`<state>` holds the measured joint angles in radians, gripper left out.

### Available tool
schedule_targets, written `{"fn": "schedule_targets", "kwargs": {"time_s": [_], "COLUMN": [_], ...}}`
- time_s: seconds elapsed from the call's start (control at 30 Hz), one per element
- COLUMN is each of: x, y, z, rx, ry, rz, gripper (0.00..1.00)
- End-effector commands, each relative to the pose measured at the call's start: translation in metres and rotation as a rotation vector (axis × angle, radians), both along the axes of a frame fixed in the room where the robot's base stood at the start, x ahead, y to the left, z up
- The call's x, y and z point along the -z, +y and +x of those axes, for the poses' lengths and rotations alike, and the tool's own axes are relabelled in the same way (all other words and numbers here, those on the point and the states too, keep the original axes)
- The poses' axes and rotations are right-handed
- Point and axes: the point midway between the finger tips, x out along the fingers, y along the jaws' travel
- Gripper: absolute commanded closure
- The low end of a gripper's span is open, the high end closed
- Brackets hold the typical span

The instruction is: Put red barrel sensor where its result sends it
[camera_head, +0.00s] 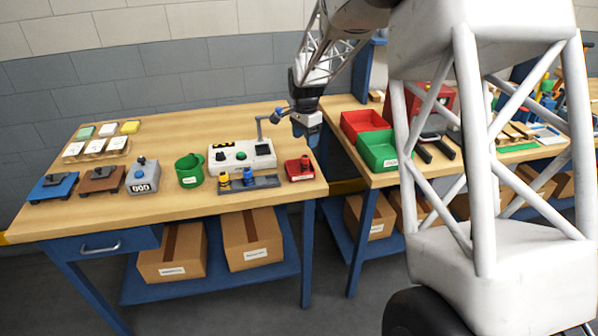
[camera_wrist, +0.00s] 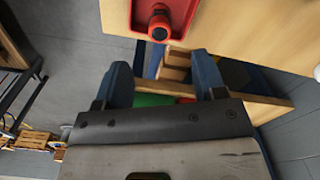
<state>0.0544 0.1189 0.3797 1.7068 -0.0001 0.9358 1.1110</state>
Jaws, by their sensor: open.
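A small red tray (camera_head: 292,176) stands at the right end of the left bench, with a red barrel sensor (camera_head: 305,162) in it. The sensor also shows in the wrist view (camera_wrist: 158,24), with a dark round end, in the red tray (camera_wrist: 178,8) at the top. My gripper (camera_head: 306,128) hangs above and behind the red tray, apart from the sensor. In the wrist view, its blue fingers (camera_wrist: 163,76) are spread with nothing between them. A white tester (camera_head: 240,155) with a green knob stands left of the red tray; I cannot read any result on it.
A dark rack (camera_head: 264,182) holds a yellow and a blue sensor in front of the tester. A green cup (camera_head: 189,170) stands left of it. Red bin (camera_head: 352,122) and green bin (camera_head: 370,156) stand on the right bench, beyond a gap. My white frame hides part of that bench.

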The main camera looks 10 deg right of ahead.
Motion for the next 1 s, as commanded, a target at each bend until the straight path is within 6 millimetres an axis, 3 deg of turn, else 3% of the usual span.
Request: {"fn": "schedule_targets", "kwargs": {"time_s": [0.3, 1.0], "x": [-0.029, -0.032], "y": [0.000, 0.000], "z": [0.000, 0.000], "rx": [0.000, -0.001], "ry": [0.000, 0.000], "rz": [0.000, 0.000], "gripper": [0.36, 0.36]}}
